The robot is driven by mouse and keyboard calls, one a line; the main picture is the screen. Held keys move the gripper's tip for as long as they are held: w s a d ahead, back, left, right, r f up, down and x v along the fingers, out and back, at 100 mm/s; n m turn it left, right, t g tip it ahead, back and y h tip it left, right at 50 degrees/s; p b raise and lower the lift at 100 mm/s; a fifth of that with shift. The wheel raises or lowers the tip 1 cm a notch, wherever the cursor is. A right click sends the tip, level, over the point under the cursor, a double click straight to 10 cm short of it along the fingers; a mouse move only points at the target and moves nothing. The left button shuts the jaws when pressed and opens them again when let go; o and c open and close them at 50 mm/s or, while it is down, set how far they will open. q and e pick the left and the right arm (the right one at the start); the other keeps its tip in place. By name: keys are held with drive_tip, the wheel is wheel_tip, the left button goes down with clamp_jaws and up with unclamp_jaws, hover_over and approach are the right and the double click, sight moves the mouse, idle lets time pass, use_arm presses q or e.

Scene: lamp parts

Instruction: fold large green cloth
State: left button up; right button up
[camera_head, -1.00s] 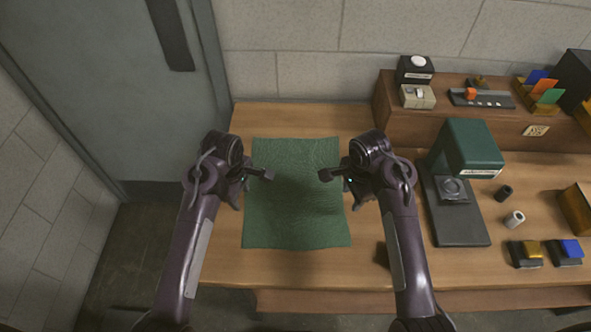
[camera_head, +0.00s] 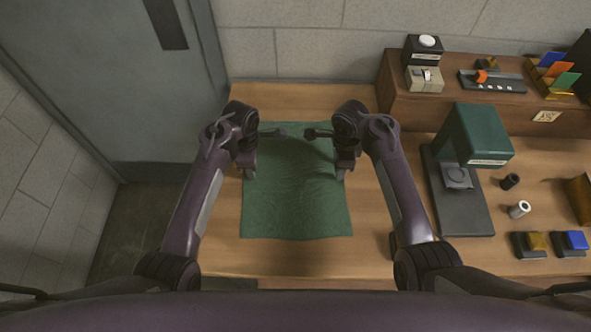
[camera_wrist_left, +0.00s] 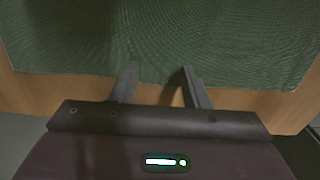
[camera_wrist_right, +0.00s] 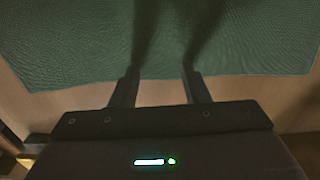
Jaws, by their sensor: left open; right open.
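The large green cloth (camera_head: 297,205) lies flat and slightly wrinkled on the left part of the wooden table. My left gripper (camera_head: 248,172) is over the cloth's left edge, in its far half. My right gripper (camera_head: 341,172) is over the right edge, about level with it. In the left wrist view the open, empty fingers (camera_wrist_left: 158,75) are by the cloth's edge (camera_wrist_left: 230,70). In the right wrist view the open, empty fingers (camera_wrist_right: 159,75) reach across the edge of the cloth (camera_wrist_right: 260,65). Their exact height is unclear. My arms hide parts of the cloth's far sides.
A green-topped machine (camera_head: 478,135) on a dark base stands right of the cloth. Small cylinders (camera_head: 519,209) and coloured blocks (camera_head: 571,243) lie farther right. A raised wooden shelf (camera_head: 400,105) is at the back right. A wall and a grey door bound the back and left.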

use_arm(q)
drive_tip(key=shift+s, duration=0.1)
use_arm(e)
drive_tip(key=shift+s, duration=0.1)
use_arm(q)
drive_tip(key=shift+f, duration=0.15)
use_arm(e)
drive_tip(key=shift+f, duration=0.1)
use_arm(q)
drive_tip(key=shift+f, duration=0.2)
use_arm(e)
drive_tip(key=shift+f, duration=0.2)
use_arm(q)
drive_tip(key=shift+r, duration=0.1)
use_arm(e)
drive_tip(key=shift+r, duration=0.1)
use_arm(q)
drive_tip(key=shift+c, duration=0.5)
use_arm(e)
drive_tip(key=shift+c, duration=0.5)
use_arm(q)
clamp_jaws()
use_arm(e)
clamp_jaws()
drive_tip(key=shift+r, duration=0.1)
